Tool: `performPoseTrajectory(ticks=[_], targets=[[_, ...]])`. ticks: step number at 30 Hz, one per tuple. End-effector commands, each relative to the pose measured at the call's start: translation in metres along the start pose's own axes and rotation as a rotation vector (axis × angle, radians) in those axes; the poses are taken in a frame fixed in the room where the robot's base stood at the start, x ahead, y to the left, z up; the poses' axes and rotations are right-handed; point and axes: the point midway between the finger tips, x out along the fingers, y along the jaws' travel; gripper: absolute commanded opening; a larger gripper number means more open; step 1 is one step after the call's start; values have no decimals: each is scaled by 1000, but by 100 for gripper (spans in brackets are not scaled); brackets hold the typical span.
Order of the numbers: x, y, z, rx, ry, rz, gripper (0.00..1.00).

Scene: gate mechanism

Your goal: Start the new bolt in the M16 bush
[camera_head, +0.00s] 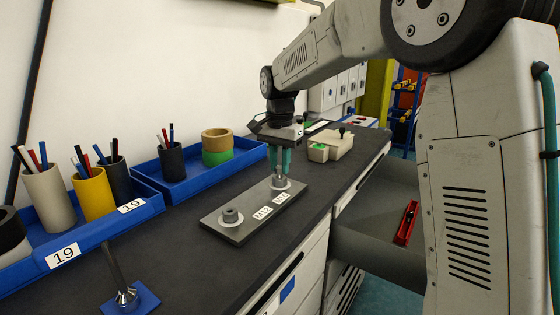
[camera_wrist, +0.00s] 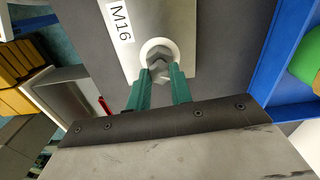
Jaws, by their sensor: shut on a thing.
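A grey steel plate (camera_head: 236,232) lies on the dark bench top. Its far bush, with a white ring (camera_head: 289,185), sits beside a label that reads M16 (camera_wrist: 120,21) in the wrist view. My gripper (camera_head: 280,172) points down over this bush, its green fingers shut on a grey hex-headed bolt (camera_wrist: 160,70). The bolt stands over the middle of the ring in the wrist view; how far it is in the bush is hidden. The near bush (camera_head: 231,216) holds a dark round part within a white ring, next to a label that seems to read M12.
Blue trays (camera_head: 109,233) with pen cups line the wall side, one also holding a green and tan roll (camera_head: 217,147). A beige block (camera_head: 331,144) stands beyond the plate. An open drawer (camera_head: 375,235) with a red tool (camera_head: 407,223) juts out at right.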

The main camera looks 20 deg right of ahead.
Motion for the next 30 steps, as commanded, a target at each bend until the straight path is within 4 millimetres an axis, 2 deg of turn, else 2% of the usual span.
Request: performPoseTrajectory(ticks=[29, 30], targets=[[9, 0, 0, 0, 0, 0, 3], [9, 0, 0, 0, 0, 0, 16]])
